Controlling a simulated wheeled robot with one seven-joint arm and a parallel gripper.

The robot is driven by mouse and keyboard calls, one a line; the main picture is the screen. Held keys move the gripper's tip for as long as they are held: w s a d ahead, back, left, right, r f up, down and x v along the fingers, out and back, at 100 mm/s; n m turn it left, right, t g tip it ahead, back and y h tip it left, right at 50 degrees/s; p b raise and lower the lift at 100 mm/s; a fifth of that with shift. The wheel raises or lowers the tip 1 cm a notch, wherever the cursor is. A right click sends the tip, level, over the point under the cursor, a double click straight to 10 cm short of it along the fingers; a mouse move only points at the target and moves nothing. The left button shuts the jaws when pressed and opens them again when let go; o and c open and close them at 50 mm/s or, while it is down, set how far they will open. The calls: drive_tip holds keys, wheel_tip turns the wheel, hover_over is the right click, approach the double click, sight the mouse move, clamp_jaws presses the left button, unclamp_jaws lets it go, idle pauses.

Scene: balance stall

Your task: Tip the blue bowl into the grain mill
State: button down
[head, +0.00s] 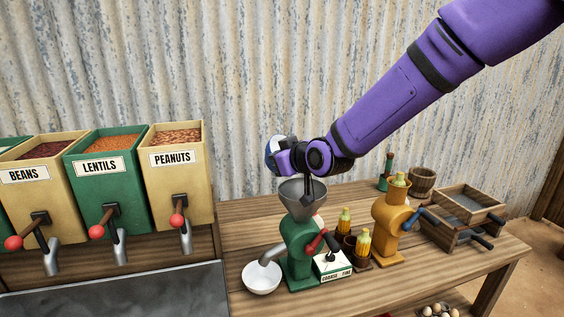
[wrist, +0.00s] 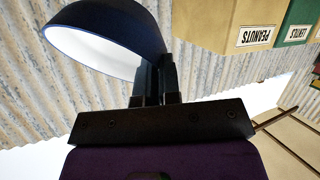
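The blue bowl (head: 269,159) is blue outside and white inside. It is tilted on its side, above and slightly left of the grey funnel (head: 303,193) of the green grain mill (head: 297,241). My gripper (head: 284,158) is shut on the bowl's edge. In the wrist view the bowl (wrist: 120,22) hangs at the fingers (wrist: 157,82), its white inside partly showing. I see no grain in that part; the rest of the inside is hidden. The funnel's inside is largely hidden by its rim and my arm.
A white bowl (head: 261,279) sits under the mill's spout. A coarse/fine box (head: 333,264), corn cobs (head: 363,243) and an orange mill (head: 391,229) stand to the right, with wooden sieve trays (head: 466,207) beyond. Bins of beans, lentils (head: 104,190) and peanuts (head: 177,182) stand left.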

drive_tip(key=shift+w+a+f+n+g+h, duration=0.1)
drive_tip(key=shift+w+a+n+g+h, duration=0.15)
drive_tip(key=shift+g+h, duration=0.35)
drive_tip(key=shift+w+a+f+n+g+h, duration=0.15)
drive_tip(key=shift+a+g+h, duration=0.2)
drive_tip(key=shift+h, duration=0.35)
drive_tip(key=shift+a+g+h, duration=0.25)
drive_tip(key=shift+g+h, duration=0.3)
drive_tip(key=shift+h, duration=0.05)
drive_tip(key=shift+r+n, duration=0.1)
drive_tip(key=shift+n, duration=0.2)
drive_tip(key=shift+w+a+r+n+g+h, duration=0.1)
drive_tip(key=shift+w+a+n+g+h, duration=0.2)
drive_tip(key=shift+g+h, duration=0.45)
drive_tip(key=shift+w+a+n+g+h, duration=0.15)
drive_tip(key=shift+a+g+h, duration=0.25)
drive_tip(key=shift+h, duration=0.65)
